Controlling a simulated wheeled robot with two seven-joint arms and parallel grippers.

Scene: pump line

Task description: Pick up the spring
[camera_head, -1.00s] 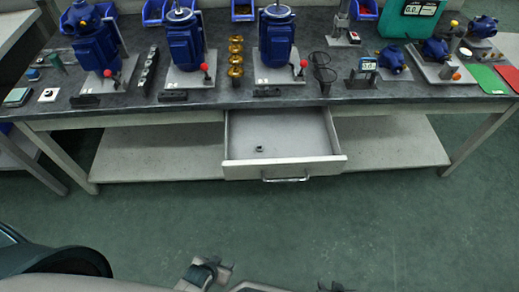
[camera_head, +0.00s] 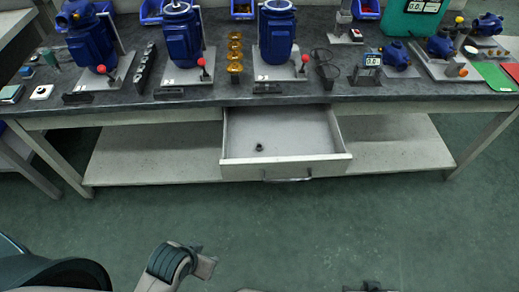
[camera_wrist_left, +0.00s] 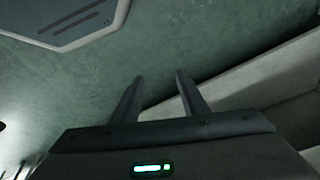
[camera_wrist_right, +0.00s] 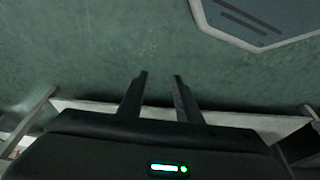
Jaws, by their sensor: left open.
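A small dark round piece (camera_head: 259,147) lies in the open drawer (camera_head: 239,161), left of its middle; it may be the spring, but it is too small to tell. My left gripper shows in the left wrist view (camera_wrist_left: 160,82) with its two fingers apart and nothing between them. In the head view my left arm is low, in front of the bench and well short of the drawer; its fingertips are hard to make out. My right gripper (camera_wrist_right: 162,78) is open and empty over the floor; only a bit of my right arm shows at the head view's bottom edge.
The bench (camera_head: 405,92) carries blue motors (camera_head: 183,35), a row of brass pieces (camera_head: 235,52), thin dark hoops (camera_head: 325,65), a green case (camera_head: 410,20) and blue bins along the back. The drawer sticks out below the bench top. The floor in front is clear.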

